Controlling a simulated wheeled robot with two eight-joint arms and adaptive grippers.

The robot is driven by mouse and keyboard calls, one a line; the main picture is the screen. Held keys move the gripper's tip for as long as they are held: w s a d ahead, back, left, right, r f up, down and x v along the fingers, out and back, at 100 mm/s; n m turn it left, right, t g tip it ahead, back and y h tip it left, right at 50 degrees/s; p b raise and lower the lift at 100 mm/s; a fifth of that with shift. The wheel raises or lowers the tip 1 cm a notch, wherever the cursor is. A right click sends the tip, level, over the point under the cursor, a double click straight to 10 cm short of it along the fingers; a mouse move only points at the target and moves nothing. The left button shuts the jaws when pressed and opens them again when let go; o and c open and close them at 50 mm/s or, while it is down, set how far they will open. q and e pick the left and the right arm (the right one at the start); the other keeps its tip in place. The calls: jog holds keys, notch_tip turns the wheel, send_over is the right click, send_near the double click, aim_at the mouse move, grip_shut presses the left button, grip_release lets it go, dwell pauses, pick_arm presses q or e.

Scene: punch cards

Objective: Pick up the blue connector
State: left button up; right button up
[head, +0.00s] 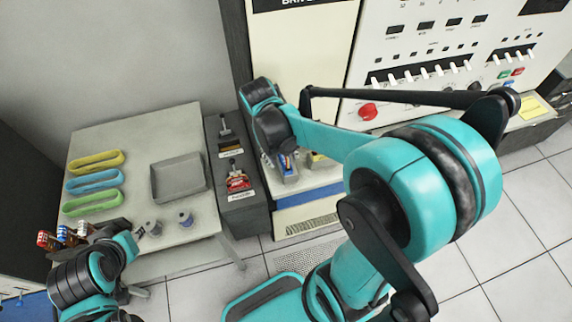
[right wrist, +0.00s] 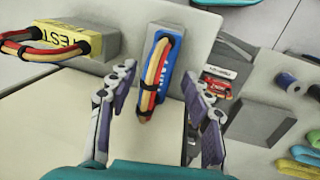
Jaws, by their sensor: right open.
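The blue connector (right wrist: 162,64) sits upright on a grey block, with red, yellow and black wires looped on its face. It also shows small in the head view (head: 287,163), beside the console under my right wrist. My right gripper (right wrist: 158,78) is open, with one finger on each side of the blue connector in the right wrist view. I cannot tell whether the fingers touch it. In the head view my right arm mostly hides this gripper. My left gripper (head: 112,240) is by the table's front edge; its jaws are unclear.
A yellow connector (right wrist: 78,40) stands left of the blue one in the right wrist view. A dark switch box (head: 232,165) stands between table and console.

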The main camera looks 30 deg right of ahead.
grip_shut()
jog(key=shift+r, duration=0.15)
